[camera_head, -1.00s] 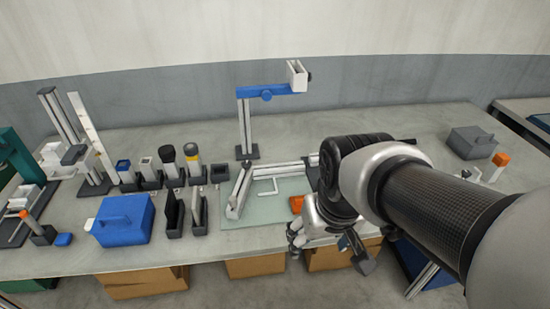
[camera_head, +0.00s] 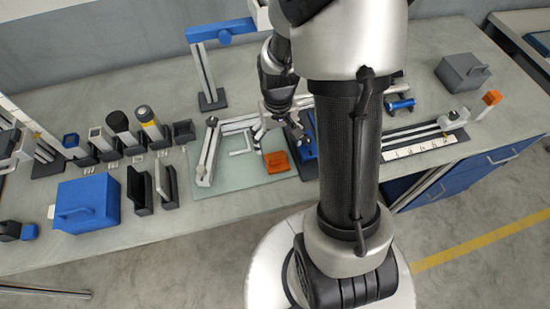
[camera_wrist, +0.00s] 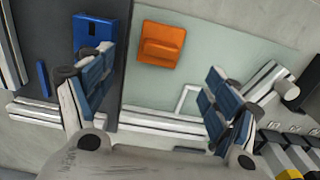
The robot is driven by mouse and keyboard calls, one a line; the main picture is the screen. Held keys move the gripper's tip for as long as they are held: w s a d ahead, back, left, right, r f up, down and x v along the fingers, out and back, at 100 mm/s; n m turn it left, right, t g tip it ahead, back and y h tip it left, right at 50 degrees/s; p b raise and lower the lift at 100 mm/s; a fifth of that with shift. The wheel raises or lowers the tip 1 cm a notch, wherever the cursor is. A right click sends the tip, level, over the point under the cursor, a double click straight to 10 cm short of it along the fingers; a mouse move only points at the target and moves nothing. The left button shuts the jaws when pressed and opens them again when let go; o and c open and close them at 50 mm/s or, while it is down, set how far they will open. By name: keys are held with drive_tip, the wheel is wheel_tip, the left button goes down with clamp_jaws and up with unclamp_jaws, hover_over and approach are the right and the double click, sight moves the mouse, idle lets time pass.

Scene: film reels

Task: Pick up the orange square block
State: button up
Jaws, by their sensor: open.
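The orange square block (camera_head: 277,161) lies on the pale green mat (camera_head: 228,180), near the mat's right edge. In the wrist view the block (camera_wrist: 161,44) shows whole, beyond the fingertips and between their lines. My gripper (camera_head: 281,122) is above the far part of the mat, behind the block. In the wrist view my gripper (camera_wrist: 155,82) has its two blue-padded fingers spread wide, with nothing between them. It is apart from the block.
White rails (camera_head: 208,150) frame the mat's left and far sides. A blue part (camera_head: 305,150) stands close to the block's right. A blue case (camera_head: 88,204) and several dark holders are to the left. A tall stand with a blue arm (camera_head: 222,33) is behind.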

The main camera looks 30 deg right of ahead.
sight(277, 156)
wheel_tip(277, 156, down, 10)
drive_tip(key=b, duration=0.3)
drive_tip(key=shift+f, duration=0.2)
drive_tip(key=shift+r, duration=0.1)
drive_tip(key=shift+c, duration=0.3)
drive_tip(key=c, duration=1.3)
drive_tip(key=shift+r, duration=0.1)
